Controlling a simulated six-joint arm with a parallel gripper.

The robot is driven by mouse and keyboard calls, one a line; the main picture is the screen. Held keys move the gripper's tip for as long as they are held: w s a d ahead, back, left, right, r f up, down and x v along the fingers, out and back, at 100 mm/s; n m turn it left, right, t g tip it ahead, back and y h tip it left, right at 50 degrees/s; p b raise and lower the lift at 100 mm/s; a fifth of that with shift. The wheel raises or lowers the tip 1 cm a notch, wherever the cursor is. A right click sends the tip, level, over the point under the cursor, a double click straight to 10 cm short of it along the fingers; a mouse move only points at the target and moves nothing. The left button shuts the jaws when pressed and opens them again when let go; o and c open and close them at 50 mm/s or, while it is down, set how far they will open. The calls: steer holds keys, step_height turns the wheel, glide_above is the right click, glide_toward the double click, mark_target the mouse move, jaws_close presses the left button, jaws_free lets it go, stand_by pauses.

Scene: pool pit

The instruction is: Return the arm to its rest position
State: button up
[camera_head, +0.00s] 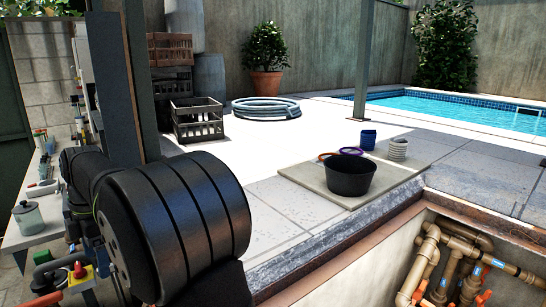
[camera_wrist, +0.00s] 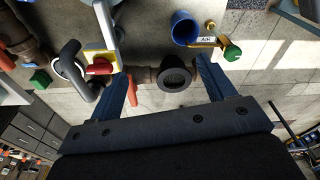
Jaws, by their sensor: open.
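My arm fills the left of the head view with its large black joints (camera_head: 170,225). My gripper (camera_wrist: 166,68) shows in the wrist view, its two dark blue fingers spread apart with nothing held between them. A round black fitting (camera_wrist: 174,78) shows beyond the gap between the fingers; I cannot tell how far away it is. In the head view the gripper is not visible.
A red-and-yellow switch (camera_wrist: 100,66), a blue cylinder (camera_wrist: 186,28) and a green knob (camera_wrist: 232,51) lie beyond the fingers. A black bucket (camera_head: 350,176) stands on a slab (camera_head: 305,177) beside the pipe pit (camera_head: 440,260). A cluttered bench (camera_head: 35,232) is at left.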

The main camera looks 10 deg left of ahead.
steer(key=w+a+r+m+t, duration=0.1)
steer(key=w+a+r+m, duration=0.1)
steer(key=w+a+m, duration=1)
steer(key=shift+a+m+t, duration=0.4)
steer(key=shift+a+m, duration=0.4)
steer(key=shift+m, duration=1.4)
stand_by(0.9)
